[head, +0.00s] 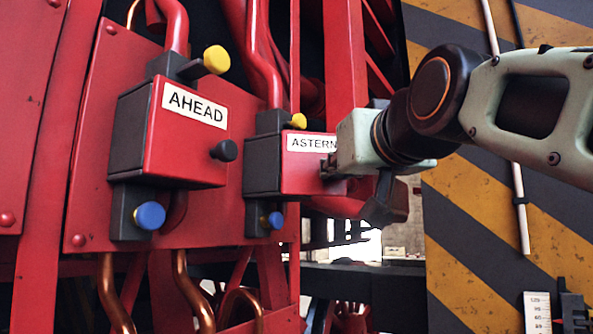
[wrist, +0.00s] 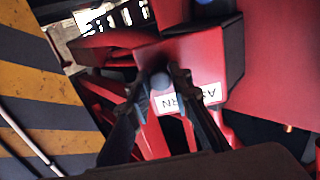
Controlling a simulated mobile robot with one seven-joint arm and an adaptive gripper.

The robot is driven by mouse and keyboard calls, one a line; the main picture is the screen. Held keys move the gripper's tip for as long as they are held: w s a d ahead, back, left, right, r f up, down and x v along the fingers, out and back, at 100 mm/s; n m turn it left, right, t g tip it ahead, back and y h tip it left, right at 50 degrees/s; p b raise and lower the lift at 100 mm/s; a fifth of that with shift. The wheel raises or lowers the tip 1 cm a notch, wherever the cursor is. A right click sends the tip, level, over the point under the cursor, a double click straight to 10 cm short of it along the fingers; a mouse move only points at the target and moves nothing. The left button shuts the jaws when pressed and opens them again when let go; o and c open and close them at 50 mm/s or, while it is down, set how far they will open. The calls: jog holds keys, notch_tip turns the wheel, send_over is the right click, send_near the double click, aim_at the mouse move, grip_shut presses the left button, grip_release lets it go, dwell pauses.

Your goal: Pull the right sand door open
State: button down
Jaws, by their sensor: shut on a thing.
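The right sand door (head: 306,178) is the red front of the box labelled ASTERN, on a dark grey body (head: 262,168).
The AHEAD box (head: 190,135) stands to the left, with its own black knob (head: 224,151). Yellow caps (head: 216,59) and blue caps (head: 150,215) stick out above and below the boxes. Red pipes run close by. A striped yellow and grey panel (head: 475,235) stands on the right.

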jog(key=c, duration=1.7)
grip_release()
jog(key=shift+c, duration=0.2)
jog(key=s+d, duration=0.2)
jog(key=s, duration=0.9)
jog(key=shift+s+d, duration=0.15)
jog(key=shift+s, duration=0.25)
jog(key=shift+c, duration=0.3)
